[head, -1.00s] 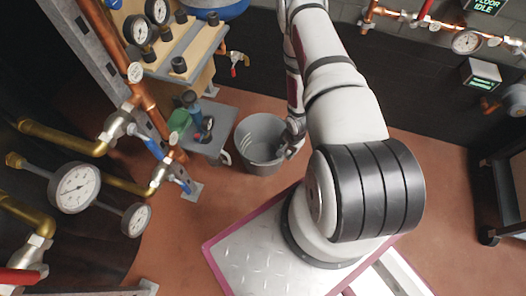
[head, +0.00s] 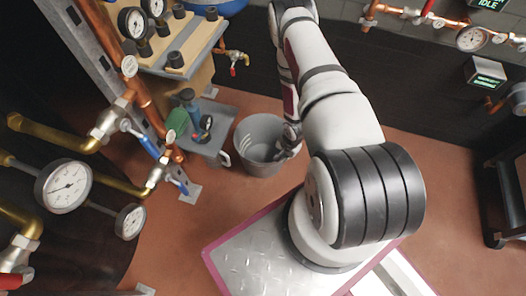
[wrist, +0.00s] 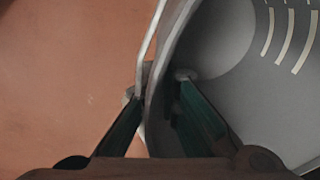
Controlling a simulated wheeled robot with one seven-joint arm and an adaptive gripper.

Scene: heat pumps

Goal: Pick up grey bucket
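The grey bucket (head: 262,146) is upright beside the small grey cart in the head view. I cannot tell whether its base touches the floor. My gripper (head: 289,149) is at the bucket's right rim, small and partly hidden by my arm. In the wrist view, the bucket (wrist: 222,60) fills the right side, with pale marks on its inner wall. My gripper (wrist: 158,85) straddles the rim, one finger outside and one inside. The fingers appear closed on the wall. A thin pale strip, perhaps the bucket's handle, runs along the outside.
The grey cart (head: 222,126) with tools stands close left of the bucket. Pipes, valves and a gauge (head: 63,186) crowd the left. A workbench (head: 180,62) stands behind. A dark rack (head: 503,200) is at far right. Reddish floor (head: 440,180) is clear between my base and the rack.

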